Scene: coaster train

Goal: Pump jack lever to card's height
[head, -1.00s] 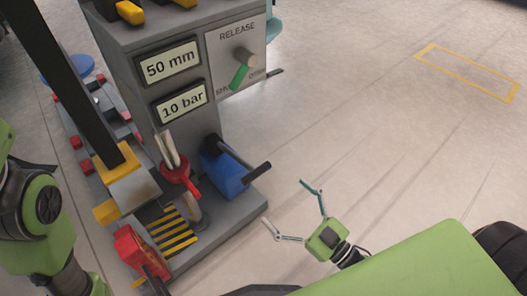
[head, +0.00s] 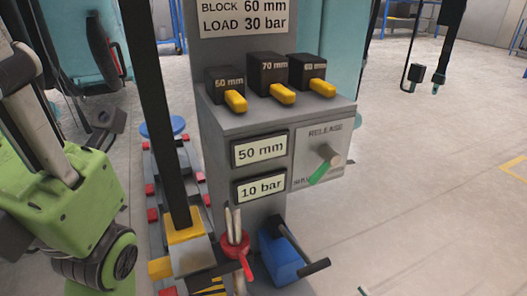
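The card (head: 243,18) at the top of the grey stand reads "BLOCK 60 mm, LOAD 30 bar". One display (head: 260,149) reads 50 mm and a lower display (head: 260,188) reads 10 bar. Below them is a blue pump unit (head: 280,256) with a black lever (head: 302,248) slanting down to the right. A red part (head: 235,245) with pale rods stands left of it. The release knob (head: 329,155) has a green pointer. My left arm is at the left edge, but its fingertips are not visible. My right gripper is out of view.
Three black blocks with yellow tabs, marked 50 mm, 70 mm (head: 272,75) and one hard to read, sit on the stand's shelf (head: 280,115). A black post (head: 158,120) stands left of the stand. The floor (head: 430,180) to the right is clear.

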